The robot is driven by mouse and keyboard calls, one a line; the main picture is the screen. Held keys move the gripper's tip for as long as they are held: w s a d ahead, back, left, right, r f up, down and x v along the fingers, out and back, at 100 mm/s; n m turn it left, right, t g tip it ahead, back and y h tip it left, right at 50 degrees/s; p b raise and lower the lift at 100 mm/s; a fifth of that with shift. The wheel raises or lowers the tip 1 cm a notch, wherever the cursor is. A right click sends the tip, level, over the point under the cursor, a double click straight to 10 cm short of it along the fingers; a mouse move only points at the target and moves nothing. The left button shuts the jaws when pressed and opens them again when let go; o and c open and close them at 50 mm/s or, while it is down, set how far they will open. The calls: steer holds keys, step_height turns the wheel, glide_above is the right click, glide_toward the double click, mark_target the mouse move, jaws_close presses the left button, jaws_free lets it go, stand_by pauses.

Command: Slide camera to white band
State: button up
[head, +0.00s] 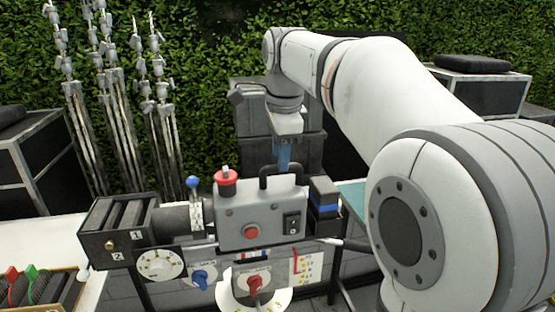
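The camera (258,215) is a grey box with a black carrying handle, a red mushroom knob on top, a red button and a black switch. A dark matte box (122,228) is at its left end and a dark block with a blue stripe (325,197) at its right. Below the body is a short strip with red, white and dark bands (251,254); its white part is small and which band the camera lines up with is unclear. My gripper (283,155) points down at the camera's handle, its bluish fingers seen edge-on. Contact and finger gap cannot be made out.
Under the camera is a panel with a white dial (160,264), a blue knob (201,278) and a red knob (255,284). A tray of coloured clips (35,287) is at lower left. Light stands (120,110) and dark cases (270,120) stand behind. My arm covers the right.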

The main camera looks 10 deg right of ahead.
steer(key=shift+w+f, duration=0.2)
steer(key=shift+f, duration=0.8)
steer(key=shift+c, duration=0.4)
jaws_close()
